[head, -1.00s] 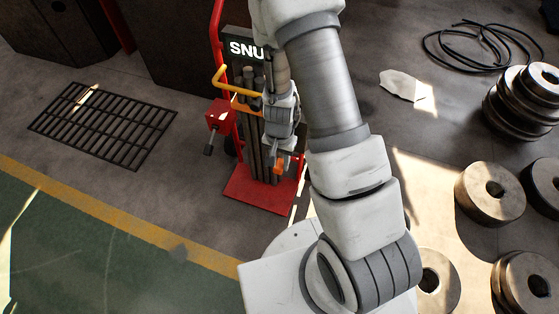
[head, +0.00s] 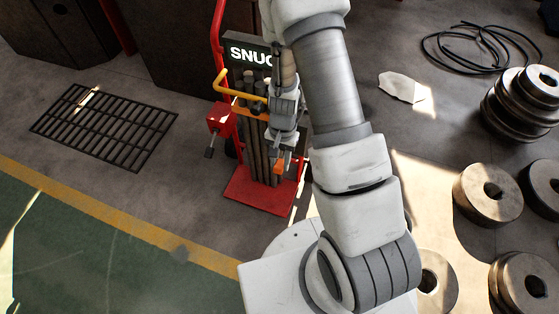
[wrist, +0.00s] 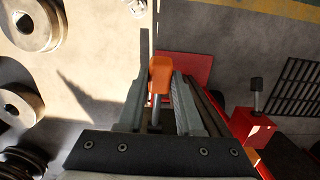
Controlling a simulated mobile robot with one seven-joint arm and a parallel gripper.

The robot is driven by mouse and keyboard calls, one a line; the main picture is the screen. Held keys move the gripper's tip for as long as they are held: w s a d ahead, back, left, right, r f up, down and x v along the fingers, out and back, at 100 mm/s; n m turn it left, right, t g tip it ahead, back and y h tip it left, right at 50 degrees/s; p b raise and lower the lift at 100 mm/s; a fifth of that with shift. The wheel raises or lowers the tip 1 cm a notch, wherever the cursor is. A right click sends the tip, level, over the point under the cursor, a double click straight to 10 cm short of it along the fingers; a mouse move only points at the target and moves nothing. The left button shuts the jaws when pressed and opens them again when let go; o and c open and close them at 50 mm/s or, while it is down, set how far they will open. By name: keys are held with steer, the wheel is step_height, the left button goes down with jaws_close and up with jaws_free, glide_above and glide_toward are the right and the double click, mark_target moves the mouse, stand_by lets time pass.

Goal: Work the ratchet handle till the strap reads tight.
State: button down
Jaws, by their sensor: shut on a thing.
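A red hand truck (head: 262,193) holds a bundle of dark bars (head: 255,165) upright, with an orange strap (head: 250,112) across them. A dark sign (head: 249,54) on it shows the white letters "SNU" and part of a further letter; my arm covers its right end. My gripper (head: 281,150) is at the right side of the bundle, pointing down. In the wrist view its fingers are shut on the orange-gripped ratchet handle (wrist: 160,72), whose metal shank shows between them. The ratchet body and the strap's right part are hidden.
A red box with a black-gripped lever (head: 214,125) and a yellow bar (head: 236,90) stick out on the truck's left. A floor grating (head: 104,126) lies farther left. Heavy metal rings (head: 488,194) stand at the right. Green floor at the front left is clear.

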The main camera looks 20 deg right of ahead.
steer(key=shift+w+d+r+g+y+p, duration=0.3)
steer(key=shift+w+r+g+y+p, duration=0.1)
steer(key=shift+r+g+y+p, duration=0.25)
steer(key=shift+w+d+r+g+y+p, duration=0.25)
steer(key=shift+w+r+g+y+p, duration=0.15)
steer(key=shift+r+g, duration=0.35)
steer(key=c, duration=0.6)
jaws_free()
steer(key=shift+o, duration=0.2)
steer(key=p+v, duration=0.3)
steer(key=v, duration=1.4)
steer(key=shift+s+r, duration=0.2)
steer(key=shift+r, duration=0.15)
steer(key=shift+a, duration=0.1)
